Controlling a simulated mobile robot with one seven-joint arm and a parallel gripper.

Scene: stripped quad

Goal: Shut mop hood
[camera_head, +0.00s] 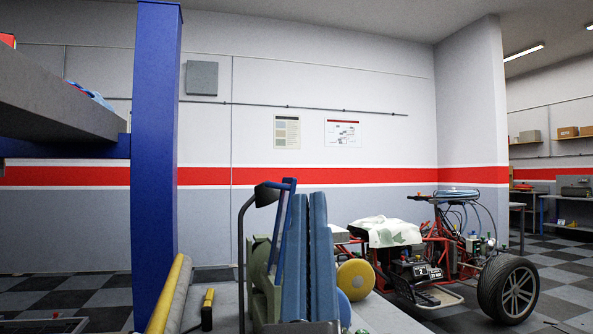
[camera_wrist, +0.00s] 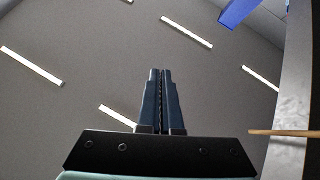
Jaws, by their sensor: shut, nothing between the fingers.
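I cannot pick out a mop hood with certainty in either view.
A blue post (camera_head: 155,150) stands at left, by a grey overhead shelf (camera_head: 60,100). A yellow-and-grey roll (camera_head: 170,295) lies at lower left. A wheeled red frame (camera_head: 440,250) with a large tyre (camera_head: 508,289) stands right. Checkered floor shows at far right. A thin wooden rod (camera_wrist: 285,132) shows in the wrist view.

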